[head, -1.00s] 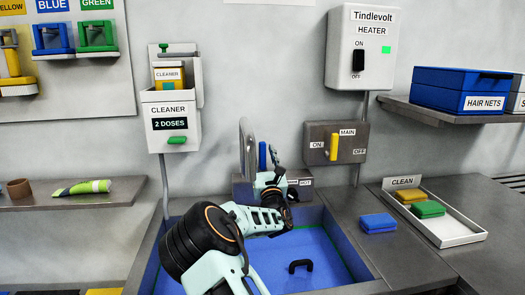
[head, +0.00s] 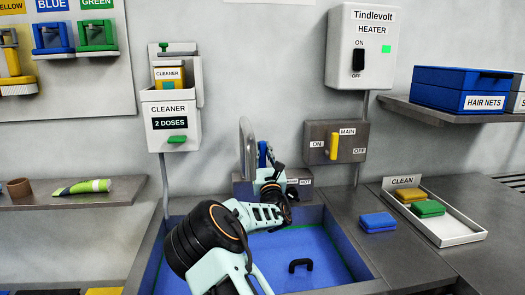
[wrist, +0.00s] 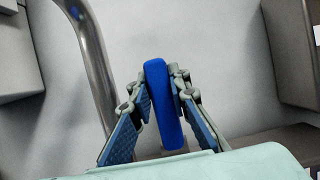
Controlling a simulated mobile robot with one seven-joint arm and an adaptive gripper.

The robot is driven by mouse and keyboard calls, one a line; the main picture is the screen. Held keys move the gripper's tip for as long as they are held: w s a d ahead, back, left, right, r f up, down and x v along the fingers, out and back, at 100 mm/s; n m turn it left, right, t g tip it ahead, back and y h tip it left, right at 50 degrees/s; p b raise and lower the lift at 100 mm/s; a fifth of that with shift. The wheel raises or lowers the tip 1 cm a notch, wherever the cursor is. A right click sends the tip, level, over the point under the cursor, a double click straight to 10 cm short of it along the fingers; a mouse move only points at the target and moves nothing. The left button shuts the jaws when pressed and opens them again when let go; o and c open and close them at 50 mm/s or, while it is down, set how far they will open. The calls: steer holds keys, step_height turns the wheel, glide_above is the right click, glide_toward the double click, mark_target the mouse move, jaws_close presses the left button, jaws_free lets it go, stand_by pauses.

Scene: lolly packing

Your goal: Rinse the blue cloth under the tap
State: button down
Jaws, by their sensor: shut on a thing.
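The blue cloth (head: 378,222), a small folded block, lies on the steel counter right of the sink. My gripper (head: 268,160) is at the back of the sink, beside the curved metal tap (head: 246,145). In the wrist view its two fingers (wrist: 157,100) are shut on an upright blue lever (wrist: 164,105), which also shows in the head view (head: 262,154). The tap pipe (wrist: 88,55) stands left of the lever. My arm hides part of the sink and the tap's base. I cannot see whether water runs.
The blue-lined sink (head: 325,250) has a black handle (head: 300,265) inside. A white CLEAN tray (head: 455,233) holds a yellow cloth (head: 410,196) and a green cloth (head: 429,208). A grey MAIN switch box (head: 336,143) and a cleaner dispenser (head: 172,125) hang on the wall.

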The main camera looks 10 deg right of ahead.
steer(key=b, duration=0.3)
steer(key=shift+s+f+t, duration=0.2)
steer(key=shift+f+t, duration=0.1)
steer(key=s+t+b, duration=0.1)
steer(key=b, duration=0.5)
steer(key=shift+t, duration=0.3)
steer(key=shift+s+r+t+b, duration=0.2)
steer(key=shift+t+b, duration=0.1)
steer(key=shift+b, duration=0.5)
steer(key=c, duration=1.8)
jaws_free()
steer(key=v, duration=0.7)
steer(key=shift+s, duration=0.25)
